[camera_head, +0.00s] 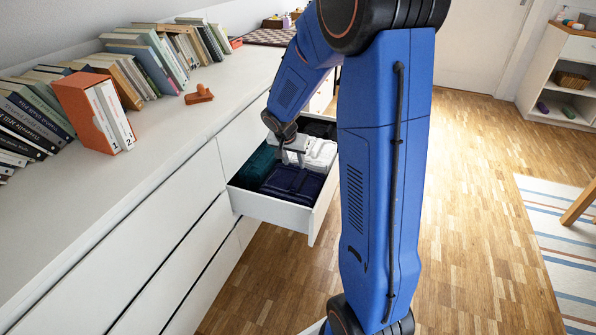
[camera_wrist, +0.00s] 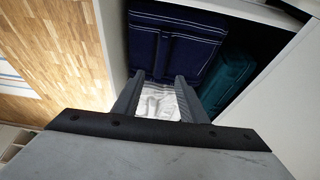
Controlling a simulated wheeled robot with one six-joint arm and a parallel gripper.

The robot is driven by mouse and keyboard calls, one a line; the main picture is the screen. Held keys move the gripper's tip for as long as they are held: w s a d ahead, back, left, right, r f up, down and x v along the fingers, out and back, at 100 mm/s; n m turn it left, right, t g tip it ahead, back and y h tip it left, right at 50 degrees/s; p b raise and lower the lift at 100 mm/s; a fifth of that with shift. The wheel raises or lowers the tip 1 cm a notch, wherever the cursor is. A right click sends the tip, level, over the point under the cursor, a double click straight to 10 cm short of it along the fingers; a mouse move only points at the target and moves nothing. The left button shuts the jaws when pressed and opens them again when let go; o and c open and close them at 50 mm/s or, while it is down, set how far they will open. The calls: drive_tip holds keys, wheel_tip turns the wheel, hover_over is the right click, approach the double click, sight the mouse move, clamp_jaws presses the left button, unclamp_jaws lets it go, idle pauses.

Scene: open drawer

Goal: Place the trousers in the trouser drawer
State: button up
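A navy folded garment (camera_head: 292,186) lies at the front, a teal one (camera_head: 256,165) at the left, a white one (camera_head: 321,155) behind the navy one, and a black one (camera_head: 322,128) at the back. I cannot tell which are the trousers. My gripper (camera_head: 287,155) is low over the drawer, beside the white garment. In the wrist view my gripper (camera_wrist: 159,76) has its fingers apart, with white cloth (camera_wrist: 157,101) showing between them; contact is unclear. The navy garment (camera_wrist: 172,48) and teal garment (camera_wrist: 228,80) lie beyond the fingertips.
The white dresser top (camera_head: 180,130) carries rows of books (camera_head: 140,60), an orange box file (camera_head: 88,108) and a small wooden object (camera_head: 199,94). The wooden floor (camera_head: 465,190) is clear on the right, with a striped rug (camera_head: 560,245) and a shelf unit (camera_head: 558,65) farther off.

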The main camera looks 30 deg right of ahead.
drive_tip(key=s+a+r+n+y, duration=0.1)
drive_tip(key=s+a+r+n, duration=0.4)
drive_tip(key=s+r, duration=0.8)
drive_tip(key=s+a+r+n+t+y, duration=0.1)
drive_tip(key=s+a, duration=0.4)
drive_tip(key=s, duration=0.5)
drive_tip(key=s+a+r+n+t+y, duration=0.1)
drive_tip(key=s+a+n, duration=0.3)
drive_tip(key=s, duration=0.6)
drive_tip(key=shift+s+a+r+y, duration=0.3)
drive_tip(key=shift+a+r, duration=0.1)
drive_tip(key=shift+r, duration=0.4)
